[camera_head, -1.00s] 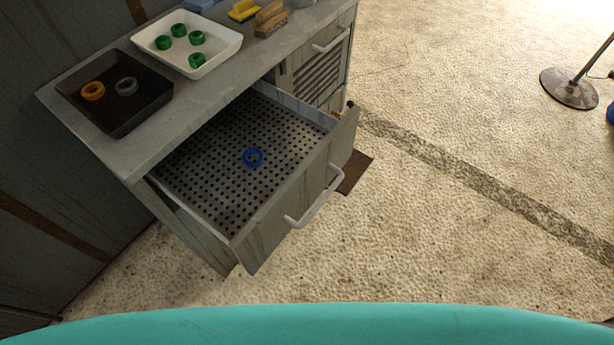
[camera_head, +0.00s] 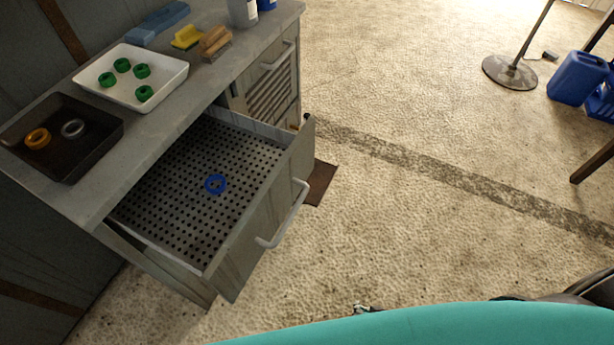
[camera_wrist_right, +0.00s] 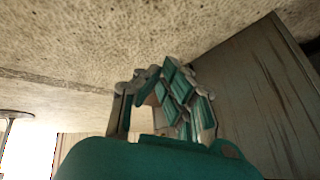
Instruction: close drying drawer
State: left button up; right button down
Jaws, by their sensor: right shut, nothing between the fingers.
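The drying drawer (camera_head: 250,235) is pulled well out of the grey cabinet. A pale bar handle (camera_head: 284,218) is on the drawer front. My right gripper (camera_head: 365,308) shows only as a small tip at the lower edge of the head view, apart from the drawer front and to its right. In the right wrist view, the right gripper (camera_wrist_right: 165,100) is shut and empty beside a grey wooden panel (camera_wrist_right: 255,100). My left gripper is not in view.
On the cabinet top (camera_head: 95,130) are a dark tray (camera_head: 75,160) with two rings, a white tray (camera_head: 108,95) with several green rings, a sponge and a brush. A stand base (camera_head: 510,73) and blue canister (camera_head: 577,78) stand far right. Floor before the drawer is clear.

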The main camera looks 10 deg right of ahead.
jog(key=w+a+r+m+t+y, duration=0.15)
jog(key=w+r+m+t, duration=0.4)
jog(key=w+r, duration=0.7)
jog(key=m+t, duration=0.6)
jog(key=m, duration=0.2)
send_near(310, 155)
jog(key=s+d, duration=0.4)
jog(key=s, duration=0.3)
jog(key=shift+h, duration=0.35)
jog(key=shift+w+a+r+p, duration=0.15)
jog(key=shift+w+a, duration=0.65)
jog(key=shift+w, duration=1.2)
jog(key=shift+w+a+f+p, duration=0.15)
jog(key=shift+w+a, duration=0.65)
jog(key=shift+w, duration=1.2)
jog(key=shift+w+a+r+p, duration=0.15)
jog(key=shift+w+a, duration=0.65)
jog(key=shift+w, duration=1.25)
jog(key=shift+a, duration=0.1)
